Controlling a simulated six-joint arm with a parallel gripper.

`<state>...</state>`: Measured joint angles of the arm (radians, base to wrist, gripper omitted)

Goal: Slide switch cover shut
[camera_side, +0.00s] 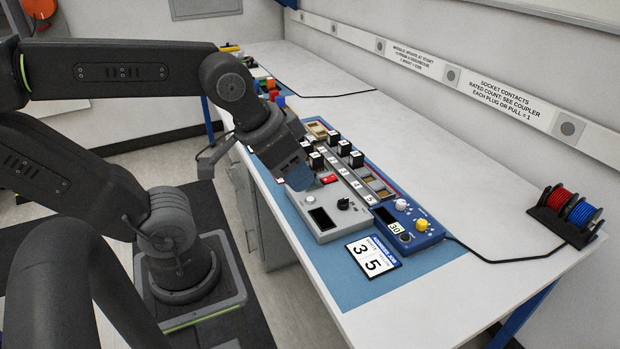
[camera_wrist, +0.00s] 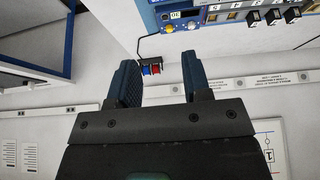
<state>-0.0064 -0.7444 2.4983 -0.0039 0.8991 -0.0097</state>
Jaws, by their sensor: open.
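A grey control box (camera_side: 325,228) stands on the blue mat, with a dark window, a black knob (camera_side: 343,204) and a small red part (camera_side: 328,179) on its top. I cannot tell for sure whether the red part is the switch cover, or how far it is slid. My gripper (camera_side: 299,180) is just above the far left end of the box, partly hiding it. In the wrist view my gripper (camera_wrist: 160,78) is open, with its two blue fingers apart and nothing between them. The grey box is not clearly seen there.
A blue box (camera_side: 407,220) with knobs and a number card (camera_side: 373,257) stand to the right. A strip of black blocks (camera_side: 344,148) runs behind. Red and blue wire spools (camera_side: 567,211) sit at the far right. The white bench (camera_side: 450,160) behind is clear.

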